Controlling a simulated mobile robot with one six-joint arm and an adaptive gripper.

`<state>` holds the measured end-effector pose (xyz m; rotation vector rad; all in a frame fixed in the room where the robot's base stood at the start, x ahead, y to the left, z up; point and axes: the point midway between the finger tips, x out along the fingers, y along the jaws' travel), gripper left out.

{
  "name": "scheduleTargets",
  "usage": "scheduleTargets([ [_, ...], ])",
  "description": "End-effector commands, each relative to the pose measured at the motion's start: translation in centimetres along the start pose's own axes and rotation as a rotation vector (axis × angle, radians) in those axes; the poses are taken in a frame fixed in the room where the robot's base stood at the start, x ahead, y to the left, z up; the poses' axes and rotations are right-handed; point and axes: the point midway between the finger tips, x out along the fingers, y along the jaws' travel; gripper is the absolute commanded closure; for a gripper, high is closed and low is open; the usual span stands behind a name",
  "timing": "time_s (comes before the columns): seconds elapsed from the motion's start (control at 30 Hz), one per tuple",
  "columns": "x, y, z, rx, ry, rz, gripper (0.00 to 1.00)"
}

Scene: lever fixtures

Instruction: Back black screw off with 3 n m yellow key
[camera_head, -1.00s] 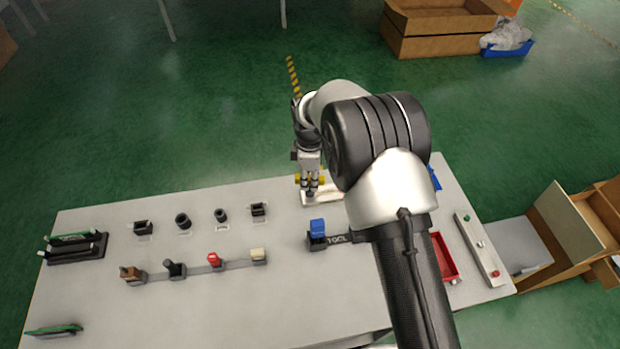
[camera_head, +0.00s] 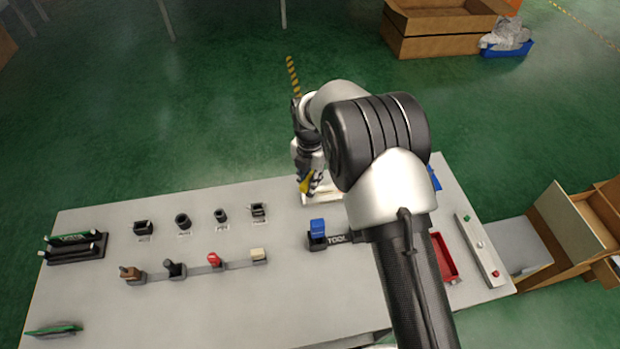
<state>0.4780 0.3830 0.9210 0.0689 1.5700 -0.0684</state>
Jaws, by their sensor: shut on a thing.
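My gripper (camera_head: 311,188) is at the far edge of the table, left of my large arm joint, over a white plate (camera_head: 322,197). It is shut on a yellow piece (camera_head: 304,184), which looks like the yellow key; only a small part of it shows between the dark fingers. The black screw cannot be made out; the gripper and arm cover that spot. Whether the key touches the screw cannot be told.
A blue block (camera_head: 317,226) sits in a black holder beside a "TOOL" label (camera_head: 338,239). Several black sockets and a row of brown, black, red (camera_head: 214,259) and cream pieces stand left. A red tray (camera_head: 444,258) lies right. The front middle of the table is clear.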

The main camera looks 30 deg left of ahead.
Motion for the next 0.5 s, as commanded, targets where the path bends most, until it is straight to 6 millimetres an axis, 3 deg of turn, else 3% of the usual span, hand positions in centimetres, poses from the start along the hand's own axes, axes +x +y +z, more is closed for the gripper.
scheduleTargets([
  [0.5, -1.5, 0.0, 0.0, 0.003, 0.0, 0.0, 1.0],
])
